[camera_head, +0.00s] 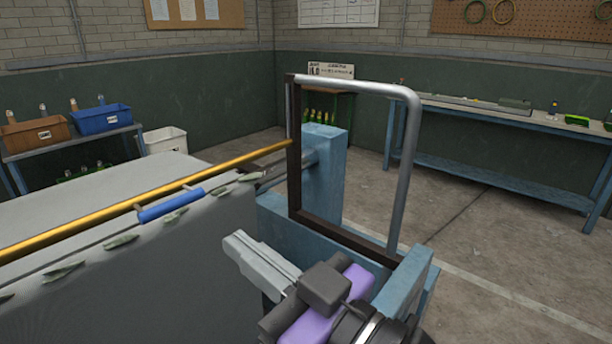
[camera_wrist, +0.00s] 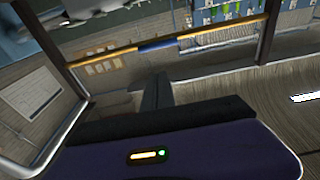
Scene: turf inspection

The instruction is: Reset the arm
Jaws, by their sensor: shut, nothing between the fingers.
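My gripper (camera_head: 243,252) is low in the middle of the head view, its pale grey fingers together and empty. It is in front of a blue metal stand (camera_head: 275,222) that carries an upright frame (camera_head: 407,150) of grey tube and dark bar. The fingers point left toward a large grey covered block (camera_head: 215,240). In the wrist view the dark fingers (camera_wrist: 156,92) stand up in the middle, and the frame's grey tube (camera_wrist: 65,130) is at the left.
A yellow rod (camera_head: 150,193) with a blue sleeve (camera_head: 170,206) runs above the grey block to the frame. A blue bench (camera_head: 500,165) stands along the back right wall. Bins, one blue (camera_head: 100,118), sit on a shelf at left. Floor at right is clear.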

